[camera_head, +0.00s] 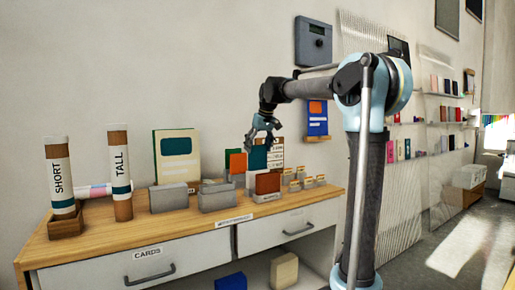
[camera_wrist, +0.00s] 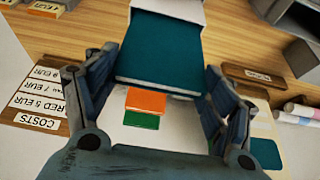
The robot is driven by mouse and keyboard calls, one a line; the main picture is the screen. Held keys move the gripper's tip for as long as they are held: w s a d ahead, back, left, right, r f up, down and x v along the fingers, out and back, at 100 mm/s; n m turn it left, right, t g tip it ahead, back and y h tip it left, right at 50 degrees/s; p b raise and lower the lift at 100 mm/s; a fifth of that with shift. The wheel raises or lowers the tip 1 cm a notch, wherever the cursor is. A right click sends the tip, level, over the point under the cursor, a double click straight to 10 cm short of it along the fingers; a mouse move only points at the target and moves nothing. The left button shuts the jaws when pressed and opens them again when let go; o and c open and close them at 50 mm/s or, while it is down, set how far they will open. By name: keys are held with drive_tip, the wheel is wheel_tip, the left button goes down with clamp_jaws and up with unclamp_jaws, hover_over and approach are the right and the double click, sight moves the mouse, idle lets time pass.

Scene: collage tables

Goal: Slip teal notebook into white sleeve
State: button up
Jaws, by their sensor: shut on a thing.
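The teal notebook (camera_wrist: 160,45) lies between the two fingers of my gripper (camera_wrist: 163,85) in the wrist view, its pale page edge facing the camera. In the head view it shows as a teal panel (camera_head: 257,158) below my gripper (camera_head: 263,143), which is shut on it above the desk. A white piece (camera_wrist: 185,8), which looks like the sleeve, shows at the notebook's far end in the wrist view. In the head view a white patch (camera_head: 251,180) is below the notebook. I cannot tell whether the notebook is inside the sleeve. The sleeve's opening is hidden.
Grey blocks (camera_head: 216,197) and a brown block (camera_head: 267,184) stand near the desk's front edge. Small card holders (camera_head: 307,182) are to the right. A cream book (camera_head: 176,155) and SHORT and TALL tubes (camera_head: 120,176) stand left. A COSTS board (camera_wrist: 42,98) is close beside my gripper.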

sight(259, 160)
drive_tip(key=shift+f, duration=3.8)
drive_tip(key=o, duration=1.5)
